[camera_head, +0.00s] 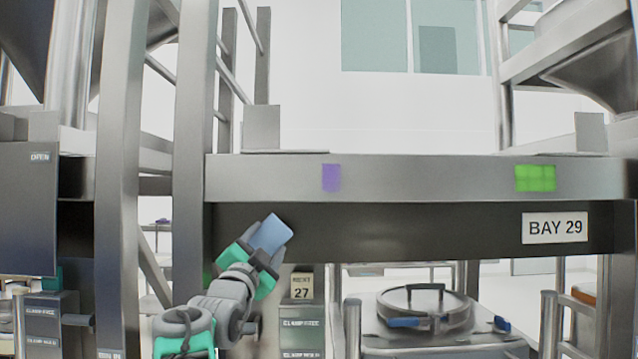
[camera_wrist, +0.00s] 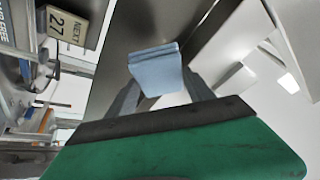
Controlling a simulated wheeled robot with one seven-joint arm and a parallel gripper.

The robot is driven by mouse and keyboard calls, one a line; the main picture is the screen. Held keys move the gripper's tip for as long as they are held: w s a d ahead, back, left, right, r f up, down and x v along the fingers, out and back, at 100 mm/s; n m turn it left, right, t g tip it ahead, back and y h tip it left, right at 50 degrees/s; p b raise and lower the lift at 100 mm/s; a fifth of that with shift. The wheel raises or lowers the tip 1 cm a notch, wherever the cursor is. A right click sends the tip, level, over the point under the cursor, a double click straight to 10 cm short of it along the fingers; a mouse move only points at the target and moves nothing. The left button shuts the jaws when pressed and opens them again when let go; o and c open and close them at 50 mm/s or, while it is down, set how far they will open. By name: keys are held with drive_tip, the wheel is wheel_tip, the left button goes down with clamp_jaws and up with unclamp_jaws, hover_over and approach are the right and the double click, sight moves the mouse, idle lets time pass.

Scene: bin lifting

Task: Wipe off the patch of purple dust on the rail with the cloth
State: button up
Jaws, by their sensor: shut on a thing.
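The purple dust patch (camera_head: 331,177) is on the front face of the grey horizontal rail (camera_head: 430,178), left of its middle. My gripper (camera_head: 262,240) is below and to the left of the patch, in front of the dark panel under the rail. It is shut on a folded light blue cloth (camera_head: 271,233). In the wrist view the cloth (camera_wrist: 155,70) sits between the two fingers, beyond the green gripper body. The cloth appears apart from the patch in the head view. I cannot tell whether the cloth touches anything.
A green patch (camera_head: 535,178) is on the same rail farther right, above a "BAY 29" sign (camera_head: 555,228). A grey upright post (camera_head: 193,150) stands left of my gripper. A round lidded bin (camera_head: 425,308) stands below the rail. A "NEXT 27" sign (camera_head: 301,287) is beneath my gripper.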

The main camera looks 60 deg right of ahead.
drive_tip(key=s+d+r+m+g+p, duration=0.15)
drive_tip(key=s+r+g, duration=0.25)
drive_tip(key=s+r, duration=0.9)
drive_tip(key=shift+m+h, duration=0.25)
drive_tip(key=shift+h, duration=0.15)
drive_tip(key=shift+w+d+r+p, duration=0.15)
drive_tip(key=shift+w+d+p, duration=0.5)
drive_tip(key=shift+d, duration=0.25)
drive_tip(key=shift+w+d+r+p, duration=0.1)
drive_tip(key=shift+w+d+p, duration=0.5)
drive_tip(key=shift+d+p, duration=0.25)
drive_tip(key=shift+w+d+r+p, duration=0.15)
drive_tip(key=shift+w+d+p, duration=0.45)
drive_tip(key=shift+d, duration=0.35)
drive_tip(key=shift+w+d+p, duration=0.4)
drive_tip(key=shift+d+p, duration=0.1)
drive_tip(key=shift+d, duration=0.3)
drive_tip(key=shift+s+d+f+b, duration=0.1)
drive_tip(key=shift+s+d+b, duration=0.3)
drive_tip(key=shift+s, duration=0.5)
drive_tip(key=shift+s+d+b, duration=0.4)
drive_tip(key=shift+s, duration=0.45)
drive_tip(key=shift+d, duration=0.15)
